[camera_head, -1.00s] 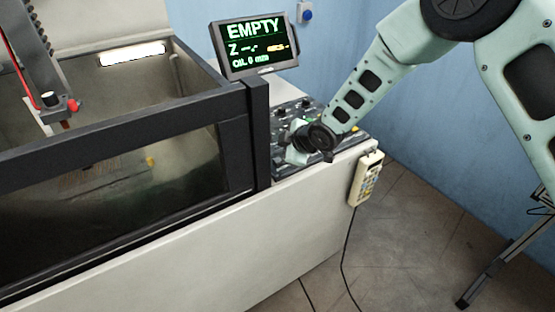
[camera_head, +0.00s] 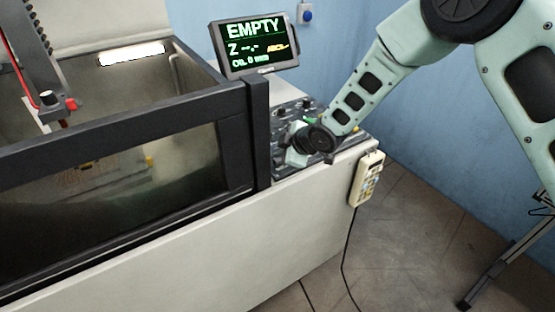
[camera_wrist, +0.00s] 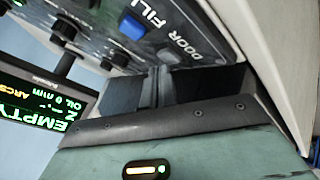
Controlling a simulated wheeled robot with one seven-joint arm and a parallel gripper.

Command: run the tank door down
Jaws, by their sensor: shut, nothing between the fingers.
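The tank door (camera_head: 258,135) is a dark-framed window along the front of the tank in the head view, and it stands raised. A control panel (camera_head: 283,118) sits right of it. In the wrist view the panel has a grey button (camera_wrist: 168,56) by the word DOOR and a blue button (camera_wrist: 131,27) by the word FILL. My gripper (camera_wrist: 157,72) is shut and empty, its fingertips close to the DOOR button; I cannot tell whether they touch it. In the head view my gripper (camera_head: 297,157) is over the panel, partly hidden by my wrist.
A screen (camera_head: 254,46) reading EMPTY stands behind the panel. A cream hand pendant (camera_head: 367,179) hangs at the cabinet's right end, its cable running down. A red-capped electrode head (camera_head: 58,100) is over the tank at left.

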